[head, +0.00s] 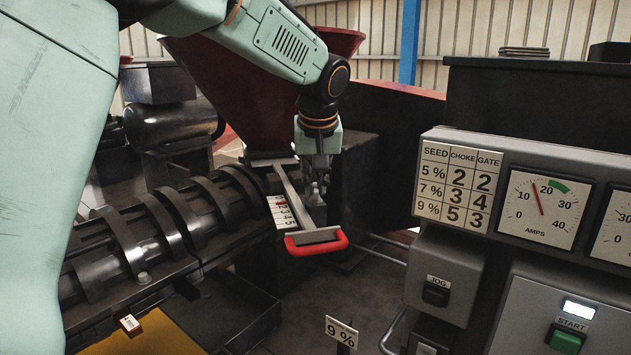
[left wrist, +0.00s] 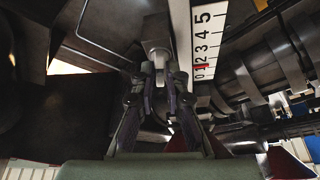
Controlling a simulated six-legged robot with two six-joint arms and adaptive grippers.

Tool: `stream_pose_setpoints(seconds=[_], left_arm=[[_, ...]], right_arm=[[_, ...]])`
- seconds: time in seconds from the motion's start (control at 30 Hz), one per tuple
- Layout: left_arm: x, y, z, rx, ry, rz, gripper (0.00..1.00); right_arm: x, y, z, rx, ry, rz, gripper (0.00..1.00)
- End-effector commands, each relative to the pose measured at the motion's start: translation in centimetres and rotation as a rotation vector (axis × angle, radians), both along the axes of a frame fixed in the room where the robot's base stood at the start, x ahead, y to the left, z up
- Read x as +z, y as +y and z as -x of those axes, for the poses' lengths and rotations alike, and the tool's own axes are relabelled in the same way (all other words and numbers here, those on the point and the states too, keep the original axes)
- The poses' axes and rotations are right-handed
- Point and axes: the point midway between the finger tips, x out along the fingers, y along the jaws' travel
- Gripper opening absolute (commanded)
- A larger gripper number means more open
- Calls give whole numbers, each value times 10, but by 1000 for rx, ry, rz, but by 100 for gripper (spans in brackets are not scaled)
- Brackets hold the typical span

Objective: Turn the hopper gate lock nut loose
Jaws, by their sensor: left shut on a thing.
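The hopper gate lock nut (head: 316,197) is a small grey metal piece beside the gate bar, below the red hopper (head: 255,90). My left gripper (head: 318,178) points down on it from above and is shut on it. In the left wrist view, the fingers (left wrist: 160,82) close around the nut (left wrist: 158,52), hiding part of it. The gate bar (head: 294,201) ends in a red handle (head: 316,241) at the front. A white scale (head: 283,213) numbered up to 5 lies along the bar, with a red mark near its low end. My right gripper is not in view.
The dark ribbed press barrel (head: 165,225) lies left of the gate. A control panel (head: 520,150) with gauges and a seed table stands at the right. Open floor lies between the gate and panel.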

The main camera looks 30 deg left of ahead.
Motion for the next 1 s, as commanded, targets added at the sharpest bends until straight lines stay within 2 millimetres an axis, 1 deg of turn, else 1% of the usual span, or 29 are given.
stream_pose_setpoints(seconds=[0.17,0.47,0.77,1.0], left_arm=[[1,-1,-1,78,1,-3,0],[1,-2,-2,331,3,-4,0],[2,-3,-4,617,6,-3,0],[2,-3,-6,847,8,-2,0]], right_arm=[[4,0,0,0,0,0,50],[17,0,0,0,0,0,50],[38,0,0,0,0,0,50],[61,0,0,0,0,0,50]])
